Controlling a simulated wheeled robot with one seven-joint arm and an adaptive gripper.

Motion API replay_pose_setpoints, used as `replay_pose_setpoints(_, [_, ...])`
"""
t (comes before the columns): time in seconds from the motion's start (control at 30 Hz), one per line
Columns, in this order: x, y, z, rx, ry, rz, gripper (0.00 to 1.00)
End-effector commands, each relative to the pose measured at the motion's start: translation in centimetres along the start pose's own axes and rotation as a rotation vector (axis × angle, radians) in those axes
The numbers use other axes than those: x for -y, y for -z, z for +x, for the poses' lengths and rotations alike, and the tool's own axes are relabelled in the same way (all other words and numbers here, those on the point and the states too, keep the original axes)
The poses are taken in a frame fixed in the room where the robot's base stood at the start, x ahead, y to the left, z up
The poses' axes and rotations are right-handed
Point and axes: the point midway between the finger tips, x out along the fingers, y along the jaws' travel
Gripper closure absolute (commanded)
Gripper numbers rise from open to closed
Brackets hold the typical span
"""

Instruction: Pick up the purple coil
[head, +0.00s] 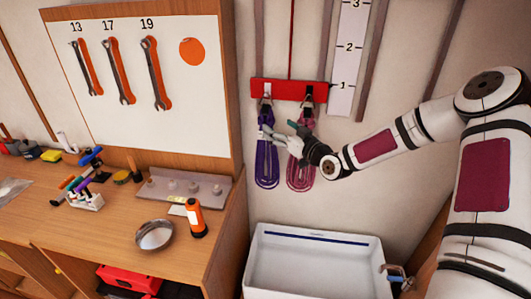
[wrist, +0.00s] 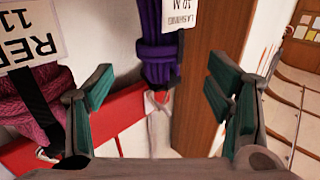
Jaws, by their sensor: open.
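The purple coil (head: 267,168) hangs from a hook on the red rail (head: 262,88), left of a pink coil. In the wrist view, the purple coil (wrist: 158,45) is at the top centre, with a bound neck and a white tag reading "LASHING 10 M" (wrist: 180,14). My gripper (head: 277,137) is at the coils, its fingers in front of them. In the wrist view my gripper (wrist: 160,92) is open, with dark green finger pads. The purple coil shows in the gap between the fingers, and nothing is held.
The pink coil (head: 301,175) hangs close by on the right; in the wrist view it (wrist: 38,105) is beside the left finger. A wooden panel edge (wrist: 208,60) stands near the right finger. A white basin (head: 315,262) is below.

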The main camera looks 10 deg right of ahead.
Motion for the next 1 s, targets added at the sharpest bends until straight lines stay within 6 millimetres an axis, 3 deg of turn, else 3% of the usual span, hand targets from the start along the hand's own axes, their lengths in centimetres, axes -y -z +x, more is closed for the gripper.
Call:
replay_pose_setpoints(0.1, [0.0,0.0,1.5,0.000,0.001,-0.001,0.27])
replay_pose_setpoints(0.33, [0.0,0.0,2.9,0.000,0.000,0.000,0.27])
replay_pose_setpoints(0.63, [0.0,0.0,7.0,0.000,0.001,-0.002,0.27])
replay_pose_setpoints(0.97, [0.0,0.0,7.7,0.002,0.000,-0.001,0.27])
replay_pose_setpoints(1.0, [0.0,0.0,7.7,0.002,0.000,-0.001,0.36])
